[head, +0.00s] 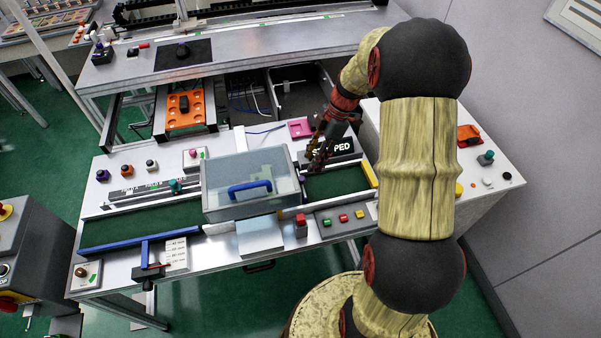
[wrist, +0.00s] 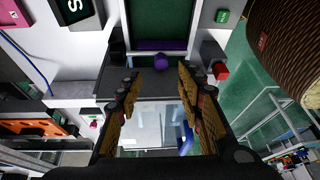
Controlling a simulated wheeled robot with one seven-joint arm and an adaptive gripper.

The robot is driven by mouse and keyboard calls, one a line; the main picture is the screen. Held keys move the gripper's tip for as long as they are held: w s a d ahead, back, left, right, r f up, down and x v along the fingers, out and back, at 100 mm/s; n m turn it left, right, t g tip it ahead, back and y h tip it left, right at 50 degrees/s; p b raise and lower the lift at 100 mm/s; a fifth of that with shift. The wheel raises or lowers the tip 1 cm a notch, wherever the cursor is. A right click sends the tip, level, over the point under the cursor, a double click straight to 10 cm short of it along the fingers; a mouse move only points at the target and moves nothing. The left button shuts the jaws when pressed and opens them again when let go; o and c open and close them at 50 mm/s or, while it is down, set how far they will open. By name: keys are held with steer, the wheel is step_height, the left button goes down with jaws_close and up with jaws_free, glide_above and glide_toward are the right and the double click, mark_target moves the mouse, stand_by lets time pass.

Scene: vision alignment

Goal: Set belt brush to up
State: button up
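A purple bar with a round purple knob (wrist: 160,60) lies across the near end of a green belt (wrist: 160,22) in the wrist view; it looks like the belt brush. In the head view only a small purple part (head: 302,187) shows beside the clear-lidded box (head: 250,205). I cannot tell whether the brush is up or down. My gripper (head: 314,167) hangs above the right end of that box, near the purple part. In the wrist view its fingers (wrist: 158,76) are spread apart with nothing between them, and the knob appears beyond the gap between the fingertips.
The clear box has a blue handle (head: 250,187). A red block (head: 301,222) and a button panel (head: 343,220) are at the front. A yellow bar (head: 370,175) ends the right belt.

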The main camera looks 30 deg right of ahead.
mark_target(303, 177)
steer(key=shift+n, duration=0.7)
steer(key=shift+b+x, duration=0.7)
steer(key=shift+x, duration=3.2)
steer(key=shift+s, duration=0.1)
steer(key=shift+c, duration=0.4)
jaws_close()
